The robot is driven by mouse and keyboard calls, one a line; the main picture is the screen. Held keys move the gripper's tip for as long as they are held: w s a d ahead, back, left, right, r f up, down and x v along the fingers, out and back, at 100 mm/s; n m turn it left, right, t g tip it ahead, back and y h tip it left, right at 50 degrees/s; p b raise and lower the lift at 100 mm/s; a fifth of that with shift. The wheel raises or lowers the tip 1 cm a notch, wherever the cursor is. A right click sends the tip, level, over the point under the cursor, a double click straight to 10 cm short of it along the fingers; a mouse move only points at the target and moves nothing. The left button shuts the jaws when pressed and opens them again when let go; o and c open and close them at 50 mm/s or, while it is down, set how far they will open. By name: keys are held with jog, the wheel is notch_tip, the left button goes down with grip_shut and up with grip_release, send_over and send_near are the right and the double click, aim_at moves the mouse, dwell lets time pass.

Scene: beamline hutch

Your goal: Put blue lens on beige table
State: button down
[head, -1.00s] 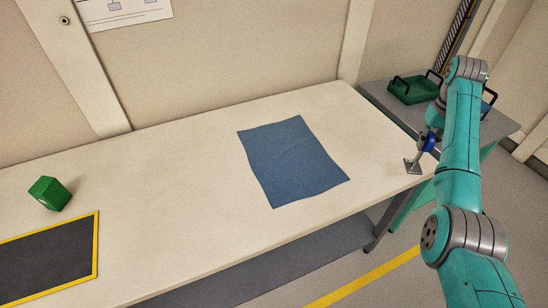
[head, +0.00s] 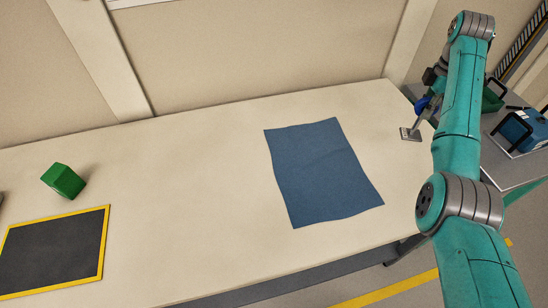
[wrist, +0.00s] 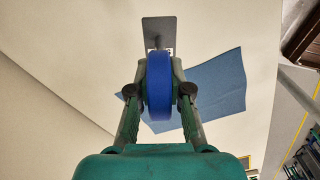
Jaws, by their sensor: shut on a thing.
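The blue lens (head: 422,104) is a blue disc on a short post with a flat grey base plate (head: 410,134). In the wrist view the lens (wrist: 158,92) sits between both fingers of my gripper (wrist: 160,88), which is shut on it. Its base plate (wrist: 158,30) points away from my gripper. The beige table (head: 200,165) fills much of the head view. The base plate shows over the table's far right end; I cannot tell whether it touches the top. My arm hides most of the gripper in the head view.
A blue cloth (head: 322,175) lies on the table left of the lens. A green block (head: 63,181) and a yellow-edged black mat (head: 52,252) are at the left. A grey side table (head: 520,168) at right holds a blue case (head: 524,131) and a green tray (head: 491,100).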

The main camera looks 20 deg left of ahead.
aim_at(410, 133)
jog(key=shift+w+a, duration=0.15)
jog(key=shift+a, duration=0.1)
jog(key=shift+f, duration=4.95)
jog(key=c, duration=1.1)
grip_release()
jog(key=shift+f, duration=0.1)
